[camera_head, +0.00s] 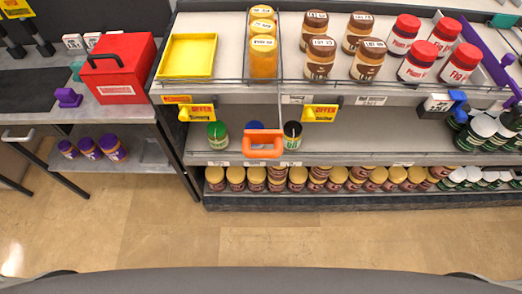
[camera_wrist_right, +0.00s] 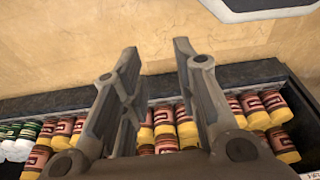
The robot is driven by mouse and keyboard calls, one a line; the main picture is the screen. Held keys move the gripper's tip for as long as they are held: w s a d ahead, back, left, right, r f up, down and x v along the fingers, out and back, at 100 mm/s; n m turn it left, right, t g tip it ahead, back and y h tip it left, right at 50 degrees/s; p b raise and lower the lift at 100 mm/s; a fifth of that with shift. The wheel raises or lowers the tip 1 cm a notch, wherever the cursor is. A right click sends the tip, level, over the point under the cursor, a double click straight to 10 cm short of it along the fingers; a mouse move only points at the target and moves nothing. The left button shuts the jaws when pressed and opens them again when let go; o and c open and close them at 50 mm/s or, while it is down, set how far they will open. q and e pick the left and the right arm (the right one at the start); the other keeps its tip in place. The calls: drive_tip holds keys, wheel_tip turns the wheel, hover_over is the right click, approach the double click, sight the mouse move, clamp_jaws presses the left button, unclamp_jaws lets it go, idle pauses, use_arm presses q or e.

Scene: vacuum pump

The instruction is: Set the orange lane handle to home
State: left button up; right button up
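The orange lane handle (camera_head: 262,145) is a loop at the front edge of the middle shelf (camera_head: 360,150), left of centre in the head view. A green-lidded jar (camera_head: 217,134) stands left of it and a dark-lidded jar (camera_head: 292,136) right of it. A blue-lidded jar (camera_head: 256,126) is partly hidden behind it. My right gripper (camera_wrist_right: 156,50) is open and empty in the right wrist view, with floor and the bottom-row jars beyond its fingers. The handle does not show in that view. Neither gripper shows in the head view.
Jars and a yellow tray (camera_head: 187,55) stand on the top shelf. Yellow levers (camera_head: 308,116) and a blue clip (camera_head: 458,100) sit along the shelf front. A red box (camera_head: 120,68) stands on the left table. The tiled floor (camera_head: 270,240) before the shelf is clear.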

drive_tip(key=w+r+m+t+y+b, duration=0.1)
drive_tip(key=w+r+m+t, duration=0.1)
drive_tip(key=w+r, duration=0.35)
drive_tip(key=w+r+m+t+b, duration=0.1)
drive_tip(key=w+r+m, duration=0.1)
drive_tip(key=w, duration=0.6)
drive_tip(key=w+a+r+m+t+y+b, duration=0.1)
drive_tip(key=w+a+r+m+t+y, duration=0.3)
drive_tip(key=w+r, duration=0.8)
drive_tip(key=m+t+y+b, duration=0.2)
drive_tip(key=m+y+b, duration=0.1)
drive_tip(key=y, duration=0.4)
approach(264, 157)
drive_tip(key=p+x, duration=0.2)
drive_tip(key=x, duration=0.9)
drive_tip(key=shift+w+a, duration=0.15)
clamp_jaws()
drive_tip(key=shift+f, duration=0.1)
